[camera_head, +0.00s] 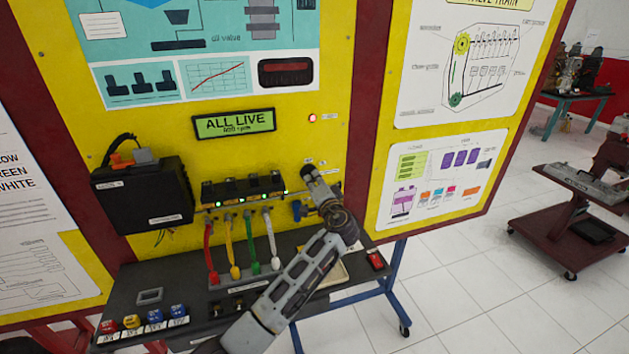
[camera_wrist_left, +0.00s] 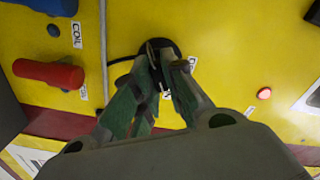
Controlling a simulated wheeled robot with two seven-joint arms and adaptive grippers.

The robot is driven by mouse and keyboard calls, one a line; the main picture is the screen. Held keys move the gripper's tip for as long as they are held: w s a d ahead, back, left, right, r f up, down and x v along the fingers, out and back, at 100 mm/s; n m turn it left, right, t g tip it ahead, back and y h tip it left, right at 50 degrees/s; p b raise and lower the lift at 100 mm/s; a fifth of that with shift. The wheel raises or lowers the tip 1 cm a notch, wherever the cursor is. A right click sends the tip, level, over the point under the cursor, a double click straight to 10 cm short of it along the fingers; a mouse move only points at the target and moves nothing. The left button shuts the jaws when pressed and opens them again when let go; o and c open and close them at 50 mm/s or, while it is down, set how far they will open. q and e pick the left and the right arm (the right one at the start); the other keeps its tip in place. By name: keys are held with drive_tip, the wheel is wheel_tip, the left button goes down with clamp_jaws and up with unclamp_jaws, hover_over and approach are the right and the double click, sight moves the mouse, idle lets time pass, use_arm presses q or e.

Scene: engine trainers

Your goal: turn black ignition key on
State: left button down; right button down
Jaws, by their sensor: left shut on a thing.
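The black ignition key (camera_wrist_left: 158,47) sits at the yellow panel in the left wrist view, in a round dark fitting. My left gripper (camera_wrist_left: 163,68) has its fingers closed around the key, and they hide much of it. The key's turned angle is hard to tell. In the head view my left gripper (camera_head: 312,174) reaches up to the panel at the right end of the coil row and covers the key. My right gripper is in neither view.
A display (camera_head: 234,123) reads "ALL LIVE", with a lit red lamp (camera_head: 312,117) to its right. A coil row (camera_head: 243,190) with coloured leads and a black box (camera_head: 143,196) are to the left. A dark shelf (camera_head: 130,300) juts out below.

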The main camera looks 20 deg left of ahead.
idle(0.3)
use_arm(q)
drive_tip(key=c, duration=1.5)
unclamp_jaws()
drive_tip(key=shift+s+d, duration=0.1)
drive_tip(key=shift+v, duration=5.9)
drive_tip(key=shift+d, duration=0.1)
